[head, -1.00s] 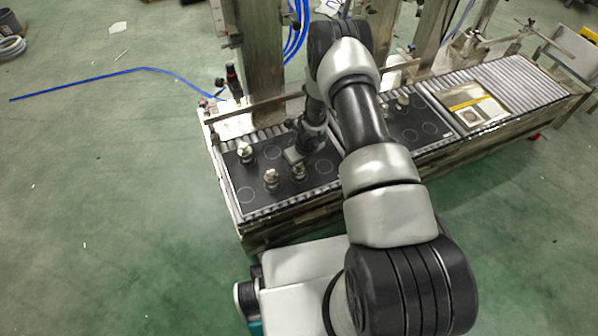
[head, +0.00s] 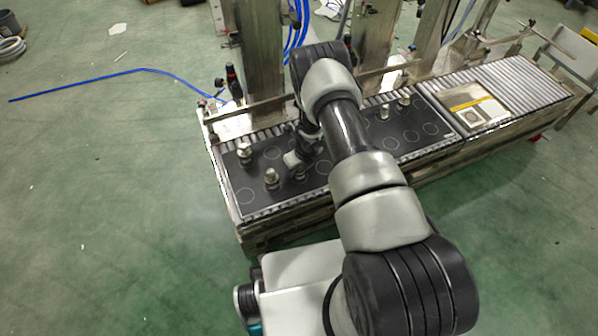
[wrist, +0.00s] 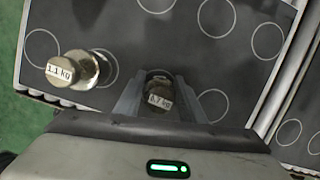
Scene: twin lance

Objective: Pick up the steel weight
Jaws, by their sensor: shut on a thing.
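A small steel weight labelled 0.7 kg (wrist: 159,101) sits between the two fingers of my gripper (wrist: 158,88) in the wrist view. The fingers are shut on it, one on each side. In the head view my gripper (head: 294,162) is over the black board, and the held weight (head: 299,175) is partly covered by it. I cannot tell whether this weight touches the board. A second steel weight, labelled 1.1 kg (wrist: 62,72), stands to the left of the fingers in the wrist view, apart from them.
The black board (head: 250,208) with printed circles lies on a roller conveyor. Another weight (head: 244,151) stands at its back left. Two more (head: 385,112) stand on a second board to the right. Posts (head: 262,60) rise behind the conveyor. A yellow-striped panel (head: 474,104) lies farther right.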

